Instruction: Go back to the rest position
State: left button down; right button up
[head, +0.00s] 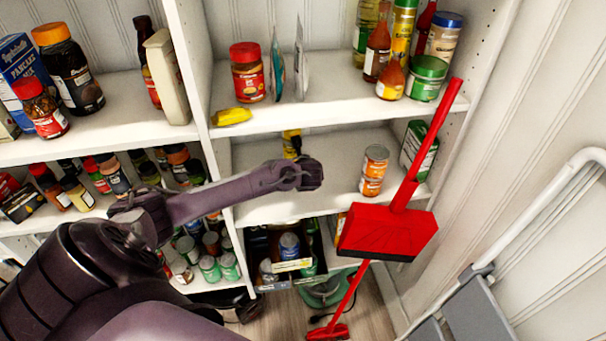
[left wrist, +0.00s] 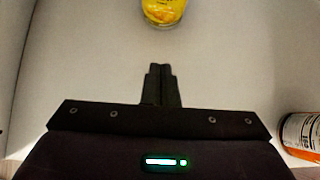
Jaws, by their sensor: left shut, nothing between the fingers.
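My left arm (head: 240,192) reaches in from the left in the head view. Its wrist end (head: 300,175) is at the middle shelf of the right-hand bay. In the left wrist view my left gripper (left wrist: 161,68) is shut and empty, its fingers together over the bare white shelf. A yellow container (left wrist: 162,10) stands ahead of the fingertips, apart from them, its top cut off by the frame. It also shows in the head view as a small yellow item (head: 290,134) just beyond my wrist, partly hidden. My right gripper is in neither view.
A shelf upright (head: 196,70) and the upper shelf (head: 330,103) are close. A folded step ladder (head: 480,310) stands far right.

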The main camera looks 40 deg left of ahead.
pick_arm(q)
jog(key=v, duration=0.3)
jog(key=shift+s+r, duration=0.1)
jog(key=shift+r, duration=0.15)
jog(key=shift+v, duration=1.55)
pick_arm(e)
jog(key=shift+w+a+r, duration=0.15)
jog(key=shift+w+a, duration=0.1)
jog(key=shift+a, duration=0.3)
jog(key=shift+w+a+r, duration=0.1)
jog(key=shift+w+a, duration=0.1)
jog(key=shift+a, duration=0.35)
